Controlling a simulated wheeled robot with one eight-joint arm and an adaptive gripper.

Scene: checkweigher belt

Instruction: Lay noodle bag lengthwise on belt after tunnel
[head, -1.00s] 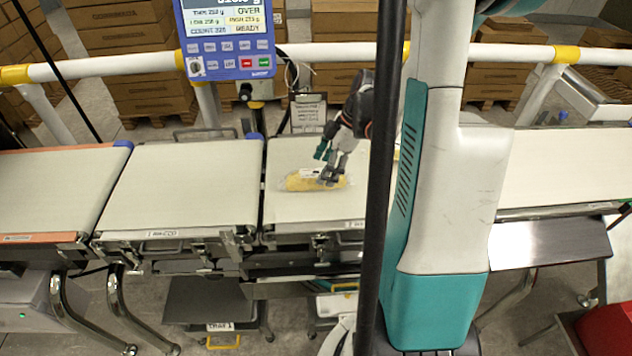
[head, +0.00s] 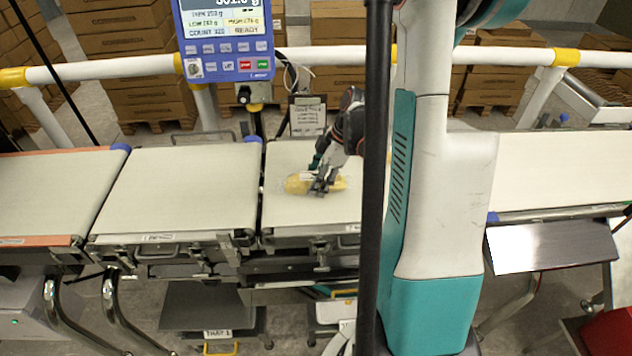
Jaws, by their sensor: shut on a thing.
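The noodle bag (head: 297,185) is a yellow packet in clear wrap, lying left to right on or just over the third belt section (head: 285,212), partly behind the black pole. My gripper (head: 318,188) reaches down from the upper right and is shut on the bag near its middle. The fingers hide part of the bag. I cannot tell whether the bag touches the belt. The tunnel does not clearly show in this view.
Empty belt sections lie to the left (head: 185,190) and far left (head: 50,190). Another pale belt (head: 560,170) is at right. A blue weigher display (head: 226,40) stands behind on a white rail (head: 130,66). A black pole (head: 374,200) blocks part of the view.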

